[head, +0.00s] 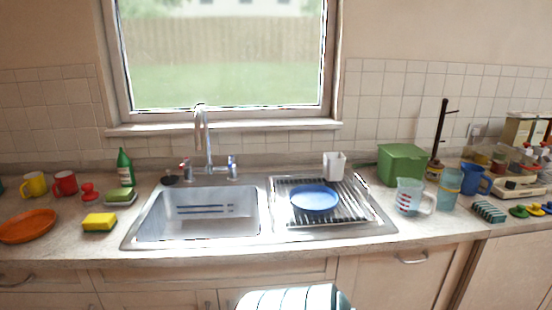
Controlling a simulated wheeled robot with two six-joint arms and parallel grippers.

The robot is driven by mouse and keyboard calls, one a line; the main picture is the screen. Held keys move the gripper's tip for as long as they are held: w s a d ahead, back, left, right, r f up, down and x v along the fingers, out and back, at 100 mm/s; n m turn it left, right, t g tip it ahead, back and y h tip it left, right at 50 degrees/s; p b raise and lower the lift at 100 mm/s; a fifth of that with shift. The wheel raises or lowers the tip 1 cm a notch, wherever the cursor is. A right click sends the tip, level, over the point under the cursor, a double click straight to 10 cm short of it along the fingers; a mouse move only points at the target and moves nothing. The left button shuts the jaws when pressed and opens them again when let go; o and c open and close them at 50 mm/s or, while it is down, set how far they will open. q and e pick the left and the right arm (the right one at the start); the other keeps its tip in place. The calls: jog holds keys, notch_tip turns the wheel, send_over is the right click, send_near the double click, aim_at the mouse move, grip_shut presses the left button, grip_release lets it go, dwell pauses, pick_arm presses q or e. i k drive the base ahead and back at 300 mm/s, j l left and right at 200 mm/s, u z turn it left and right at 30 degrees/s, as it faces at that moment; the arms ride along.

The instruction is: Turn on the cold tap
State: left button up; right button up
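The cold tap (232,168) has a blue-marked handle and stands on the sink's back ledge, right of the spout. The hot tap (186,169) has a red-marked handle and stands left of the spout. The tall curved metal spout (205,137) rises between them. The steel sink basin (205,212) lies below; I cannot make out any running water. The exact turn of the cold tap's handle is too small to tell. Neither of my grippers is in view.
A blue plate (314,198) lies on the drying rack (350,213) right of the basin. A white cup (334,166) stands behind it. A green bottle (125,168) and a yellow sponge (99,222) are left of the sink. A green box (401,164) stands right.

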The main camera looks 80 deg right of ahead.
aim_at(231, 159)
jog(key=z, duration=2.05)
